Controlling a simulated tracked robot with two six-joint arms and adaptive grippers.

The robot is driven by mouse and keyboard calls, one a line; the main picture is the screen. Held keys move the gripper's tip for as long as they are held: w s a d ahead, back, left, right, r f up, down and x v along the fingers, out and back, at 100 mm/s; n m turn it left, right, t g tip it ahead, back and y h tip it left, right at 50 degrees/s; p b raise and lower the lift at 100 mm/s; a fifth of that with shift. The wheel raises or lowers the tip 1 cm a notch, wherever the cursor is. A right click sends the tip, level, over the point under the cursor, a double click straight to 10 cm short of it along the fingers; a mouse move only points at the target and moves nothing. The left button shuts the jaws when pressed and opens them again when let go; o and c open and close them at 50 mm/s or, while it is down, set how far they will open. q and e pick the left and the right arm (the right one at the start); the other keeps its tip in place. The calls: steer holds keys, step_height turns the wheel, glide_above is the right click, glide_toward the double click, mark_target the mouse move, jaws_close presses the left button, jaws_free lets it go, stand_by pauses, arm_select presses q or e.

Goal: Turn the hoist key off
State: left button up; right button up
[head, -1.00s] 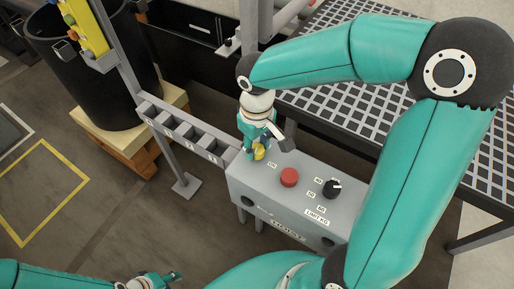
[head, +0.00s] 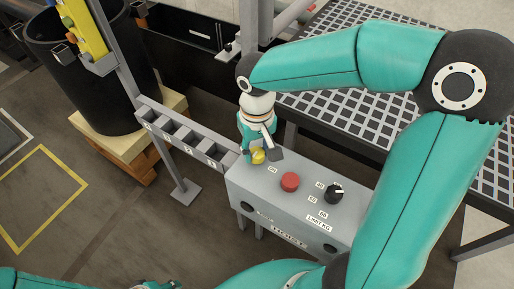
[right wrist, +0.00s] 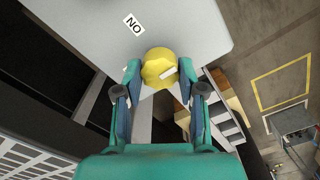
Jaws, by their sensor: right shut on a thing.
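The yellow hoist key (head: 258,157) is a round knob at the left end of the grey hoist box (head: 280,222). My right gripper (head: 255,150) comes down on it from above. In the right wrist view the key (right wrist: 158,62) sits between the two fingers of my right gripper (right wrist: 159,76), which are shut on it. A white mark shows on the key. An ON label (right wrist: 134,23) stands beside it, upside down in this view; a second label is mostly hidden. My left gripper (head: 165,284) is at the bottom edge, partly cut off.
A red button (head: 290,182) and a black dial (head: 333,192) stand on the box right of the key. A row of grey bins (head: 185,138) adjoins the box's left. A black drum (head: 95,80) stands on a pallet behind; a grid-topped table (head: 345,100) is at right.

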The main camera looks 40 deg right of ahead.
mark_target(257, 152)
steer(key=o, duration=1.1)
step_height(257, 152, up, 12)
steer(key=shift+w, duration=0.1)
steer(key=shift+f, duration=0.1)
